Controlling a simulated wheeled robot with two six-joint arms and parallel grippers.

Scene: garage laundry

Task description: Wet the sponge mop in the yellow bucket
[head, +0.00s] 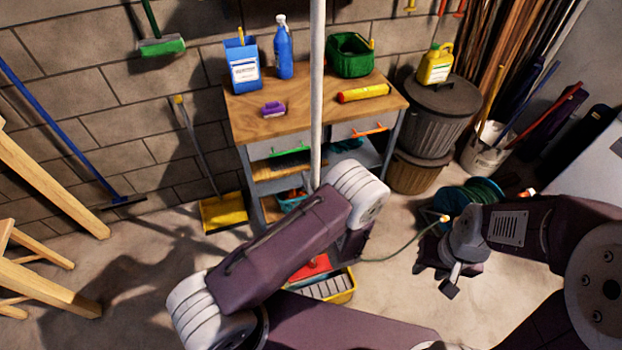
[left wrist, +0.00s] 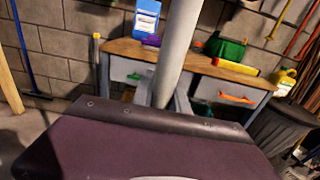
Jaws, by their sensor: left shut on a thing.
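The sponge mop's pale pole (head: 317,95) stands upright in front of the workbench. My left gripper is shut on it; in the left wrist view the gripper's fingers (left wrist: 165,98) stand on either side of the pole (left wrist: 178,50). In the head view my left arm hides this grip and the lower pole. A red part (head: 311,268), apparently the mop head, shows below the arm at the yellow bucket (head: 350,292). The bucket has a grey ribbed part; whether the red part is inside or above it cannot be told. My right gripper (head: 450,287) hangs right of the bucket, apparently empty.
The wooden workbench (head: 300,112) stands behind the bucket. A green hose on a blue reel (head: 462,200) lies near my right arm. A yellow dustpan (head: 224,212) and a wooden ladder (head: 40,185) are at left. Floor between ladder and bucket is clear.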

